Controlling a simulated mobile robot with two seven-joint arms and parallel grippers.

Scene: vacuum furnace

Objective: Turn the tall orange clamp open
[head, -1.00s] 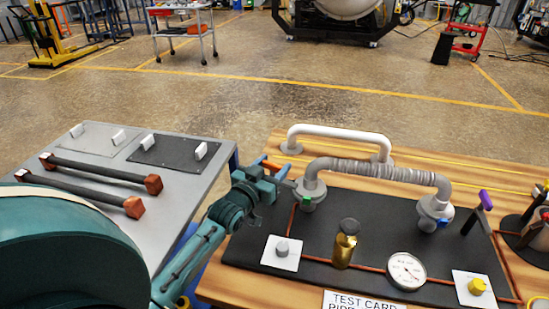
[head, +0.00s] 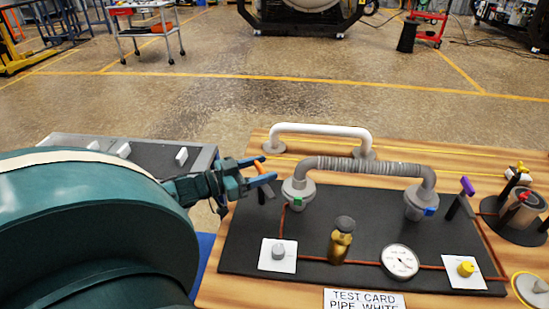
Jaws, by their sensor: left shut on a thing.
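The tall orange clamp (head: 259,164) stands at the left edge of the black board, with its orange handle on top and a dark stem below. My left gripper (head: 263,174) reaches in from the left, its blue fingers around the clamp at the handle. It is shut on the clamp. The fingers hide part of the handle and upper stem. The handle slants from upper left to lower right. The grey ribbed pipe (head: 362,166) with its green-tagged left flange (head: 298,197) stands just right of the fingertips. My right gripper is not in view.
A purple-handled clamp (head: 467,186) stands beyond the pipe's right flange. A white pipe (head: 320,130) lies behind. The board (head: 310,252) carries a gauge (head: 400,261), a brass valve (head: 340,243) and knobs. My large teal arm link covers the lower left.

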